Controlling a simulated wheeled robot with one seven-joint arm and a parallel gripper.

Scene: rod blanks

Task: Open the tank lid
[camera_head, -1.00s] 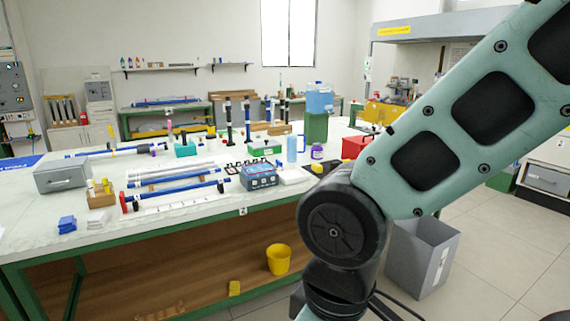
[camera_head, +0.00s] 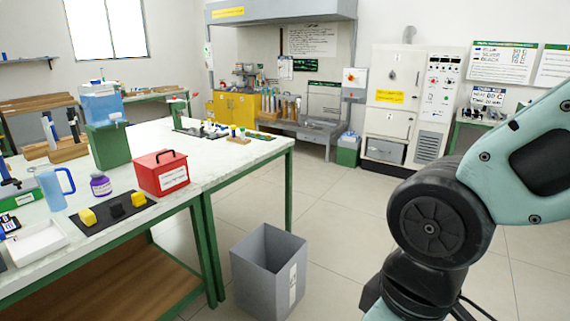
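No lid labelled as the tank lid can be made out. A blue, see-through container (camera_head: 101,104) stands on a green block at the left of the bench; I cannot tell whether it is the tank. At the back, under the hood, a grey sink-like station (camera_head: 312,128) stands beside a yellow cabinet (camera_head: 236,106); its details are too small to tell. My arm fills the right side of the view, and my gripper is out of frame.
A white-topped bench (camera_head: 215,165) with green legs holds a red box (camera_head: 160,173), a blue jug (camera_head: 54,187) and a black mat with yellow blocks. A grey open bin (camera_head: 268,272) stands on the floor before it. Tiled floor is clear between bench and white cabinet (camera_head: 405,105).

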